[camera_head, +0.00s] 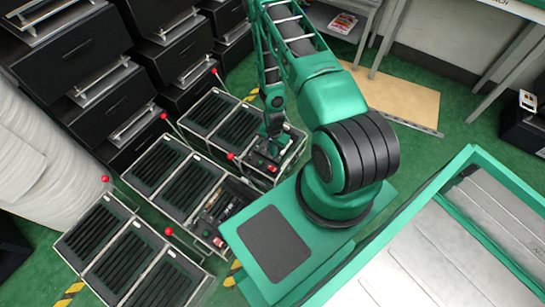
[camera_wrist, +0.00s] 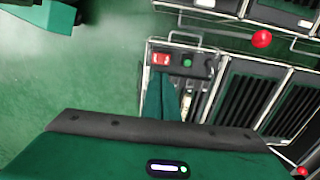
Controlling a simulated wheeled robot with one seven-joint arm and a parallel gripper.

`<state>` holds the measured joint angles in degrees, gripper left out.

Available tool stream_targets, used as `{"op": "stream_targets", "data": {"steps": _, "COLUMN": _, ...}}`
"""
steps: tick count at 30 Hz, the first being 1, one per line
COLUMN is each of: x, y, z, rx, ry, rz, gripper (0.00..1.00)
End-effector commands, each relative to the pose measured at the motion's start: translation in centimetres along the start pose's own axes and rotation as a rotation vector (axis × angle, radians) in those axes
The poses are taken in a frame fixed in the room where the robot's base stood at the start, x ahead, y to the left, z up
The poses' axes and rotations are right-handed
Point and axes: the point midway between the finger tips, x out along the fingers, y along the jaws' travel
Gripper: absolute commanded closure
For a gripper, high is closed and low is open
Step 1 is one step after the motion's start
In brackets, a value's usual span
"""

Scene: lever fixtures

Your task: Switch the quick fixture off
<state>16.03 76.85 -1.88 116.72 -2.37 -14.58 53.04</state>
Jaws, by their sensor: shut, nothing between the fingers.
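Low black fixtures with slatted tops, metal frames and red-ball levers stand in a row on the floor. The far fixture (camera_head: 236,124) lies under my gripper (camera_head: 274,128). In the wrist view, its control panel (camera_wrist: 185,61) carries a red switch (camera_wrist: 161,58), a green button (camera_wrist: 187,62) and a dark knob (camera_wrist: 208,67). My gripper (camera_wrist: 163,90) is shut and empty, pointing at this panel just below the red switch. I cannot tell whether the fingertips touch it. No label tells which fixture is the quick one.
A middle fixture (camera_head: 175,180) and a near fixture (camera_head: 125,255) stand beside it. Red lever balls (camera_head: 230,156) stick up between them. Black drawer cabinets (camera_head: 70,55) stand behind at the left. A brown board (camera_head: 400,100) lies on the green floor.

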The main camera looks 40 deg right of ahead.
Motion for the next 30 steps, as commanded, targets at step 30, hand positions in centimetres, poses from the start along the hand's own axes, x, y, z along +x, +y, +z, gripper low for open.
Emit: {"op": "stream_targets", "data": {"steps": 30, "x": -0.9, "y": -1.5, "z": -0.2, "rx": -0.001, "ry": 0.000, "rz": 0.005, "gripper": 1.00}}
